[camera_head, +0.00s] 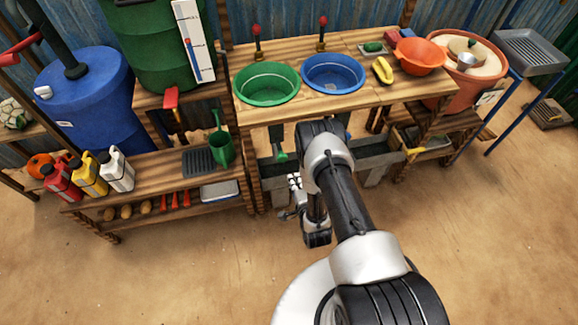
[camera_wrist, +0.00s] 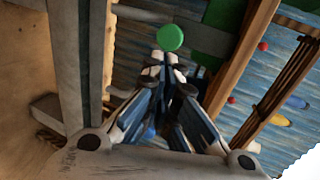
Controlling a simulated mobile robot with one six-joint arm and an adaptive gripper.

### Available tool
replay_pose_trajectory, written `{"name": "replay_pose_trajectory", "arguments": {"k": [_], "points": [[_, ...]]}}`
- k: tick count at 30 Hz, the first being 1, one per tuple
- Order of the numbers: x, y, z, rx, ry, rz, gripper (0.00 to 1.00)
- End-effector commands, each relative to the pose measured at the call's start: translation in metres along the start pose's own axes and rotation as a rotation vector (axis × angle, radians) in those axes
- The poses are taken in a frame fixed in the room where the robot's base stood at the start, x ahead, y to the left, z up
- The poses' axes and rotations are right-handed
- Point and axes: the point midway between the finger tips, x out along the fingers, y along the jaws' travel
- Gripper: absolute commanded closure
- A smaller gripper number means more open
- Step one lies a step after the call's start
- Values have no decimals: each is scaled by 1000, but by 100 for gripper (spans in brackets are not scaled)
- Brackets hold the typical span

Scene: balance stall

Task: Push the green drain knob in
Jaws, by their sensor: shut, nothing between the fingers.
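The green drain knob (camera_wrist: 170,37) shows as a round green disc in the wrist view, just beyond my fingertips. In the head view a green knob (camera_head: 281,155) is below the green basin (camera_head: 268,84), under the counter's front edge. My gripper (camera_wrist: 158,64) is shut and empty, its tips pointing at the knob and slightly below it in the picture. I cannot tell if they touch. In the head view my gripper (camera_head: 294,182) is low in front of the stall, below the knob, partly hidden by my arm.
The wooden counter (camera_head: 350,100) also holds a blue basin (camera_head: 333,74) and an orange bowl (camera_head: 420,57). A grey trough (camera_head: 377,172) stands beneath it. The sandy floor in front is clear.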

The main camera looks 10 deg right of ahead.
Motion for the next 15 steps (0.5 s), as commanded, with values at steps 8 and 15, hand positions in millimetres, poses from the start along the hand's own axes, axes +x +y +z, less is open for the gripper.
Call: {"name": "replay_pose_trajectory", "arguments": {"k": [8, 15], "points": [[59, -1, 1, -2, -2, -4, 100], [82, -10, 1, -2, -1, 1, 100]]}}
